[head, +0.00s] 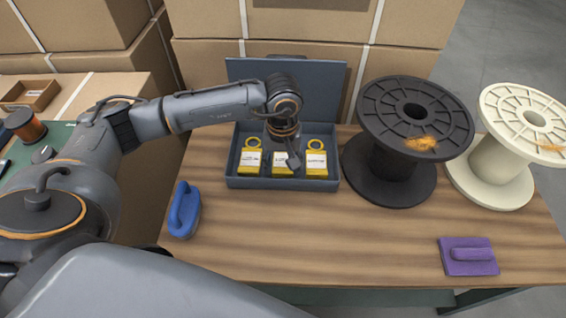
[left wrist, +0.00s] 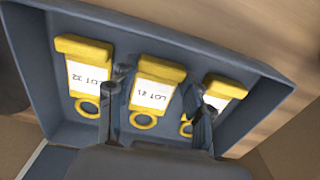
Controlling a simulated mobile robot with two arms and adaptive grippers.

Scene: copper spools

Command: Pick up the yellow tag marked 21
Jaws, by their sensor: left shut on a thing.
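The yellow tag marked 21 (left wrist: 160,70) is the middle one of three in a grey open box (left wrist: 40,85); its label reads upside down in the left wrist view. My left gripper (left wrist: 160,105) is shut on this tag, one finger at each side. In the head view the gripper (head: 288,150) reaches down into the box (head: 284,184) and partly covers the middle tag (head: 284,170). I cannot tell whether the tag is clear of the box floor. My right gripper is out of view.
A tag (left wrist: 85,50) lies left of the held one, another (left wrist: 225,88) right, partly hidden by a finger. The box lid (head: 240,70) stands open behind. A black spool (head: 390,165), a cream spool (head: 490,180), a blue handled block (head: 184,210) and a purple one (head: 468,257) stand around.

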